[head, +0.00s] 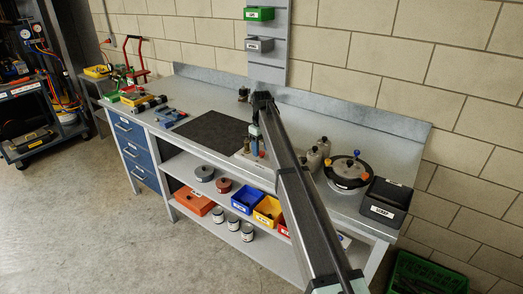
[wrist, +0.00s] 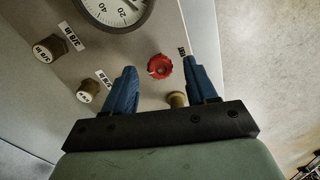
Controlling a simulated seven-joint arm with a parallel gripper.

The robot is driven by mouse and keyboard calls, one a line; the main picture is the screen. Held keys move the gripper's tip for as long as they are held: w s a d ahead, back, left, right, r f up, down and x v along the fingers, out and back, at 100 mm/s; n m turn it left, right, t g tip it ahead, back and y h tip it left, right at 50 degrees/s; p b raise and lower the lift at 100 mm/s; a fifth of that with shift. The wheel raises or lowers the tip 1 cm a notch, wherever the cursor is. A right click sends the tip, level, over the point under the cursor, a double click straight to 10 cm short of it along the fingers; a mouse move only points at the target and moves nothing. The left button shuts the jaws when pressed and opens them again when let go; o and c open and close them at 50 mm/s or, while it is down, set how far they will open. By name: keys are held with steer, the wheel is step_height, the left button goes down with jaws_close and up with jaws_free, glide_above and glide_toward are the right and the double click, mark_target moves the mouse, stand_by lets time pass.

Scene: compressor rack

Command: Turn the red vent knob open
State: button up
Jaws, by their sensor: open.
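The red vent knob (wrist: 160,66) shows in the wrist view as a small round scalloped knob on a pale grey panel (wrist: 150,30). My gripper (wrist: 159,68) is open, with one blue finger left of the knob and the other right of it. The knob appears in the gap between the fingertips, beyond them; I cannot tell whether either finger touches it. In the head view my gripper (head: 255,147) is small and low over the bench, and my arm crosses in front. I cannot make out the knob there.
Around the knob, the panel carries a dial gauge (wrist: 115,8), brass fittings with labels (wrist: 57,48), and a brass piece (wrist: 177,99) near the right finger. On the bench are a dark mat (head: 208,131), a round pot (head: 347,171) and a black bin (head: 386,202).

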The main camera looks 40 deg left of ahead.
mark_target(262, 152)
step_height(262, 152, up, 13)
stand_by(0.4)
steer(key=shift+f, duration=0.15)
